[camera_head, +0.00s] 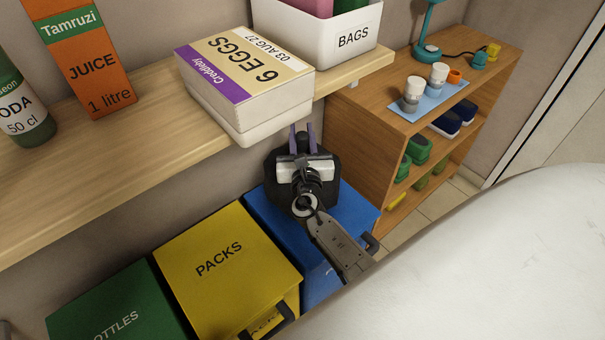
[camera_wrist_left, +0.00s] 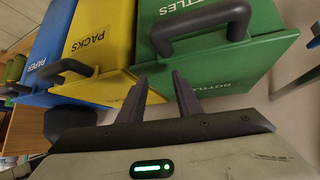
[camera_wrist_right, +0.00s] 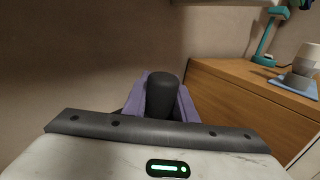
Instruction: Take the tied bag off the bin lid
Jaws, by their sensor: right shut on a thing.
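My right gripper (camera_head: 302,131) points toward the wall, above the blue bin (camera_head: 350,213). In the right wrist view its purple fingers (camera_wrist_right: 160,102) are shut on a dark, rounded upright piece (camera_wrist_right: 162,92), which looks like the tied neck of the black bag. In the head view the dark bag (camera_head: 332,160) shows around and under that gripper, mostly hidden by it. I cannot tell whether the bag touches the blue lid. My left gripper (camera_wrist_left: 158,88) shows only in its wrist view, open and empty, near the green bin (camera_wrist_left: 215,62).
The yellow PACKS bin (camera_head: 225,255) and green BOTTLES bin (camera_head: 115,308) stand left of the blue one. A shelf overhead holds an egg box (camera_head: 245,75), a juice carton (camera_head: 80,60) and a white BAGS box (camera_head: 325,40). A wooden cabinet (camera_head: 365,130) stands to the right.

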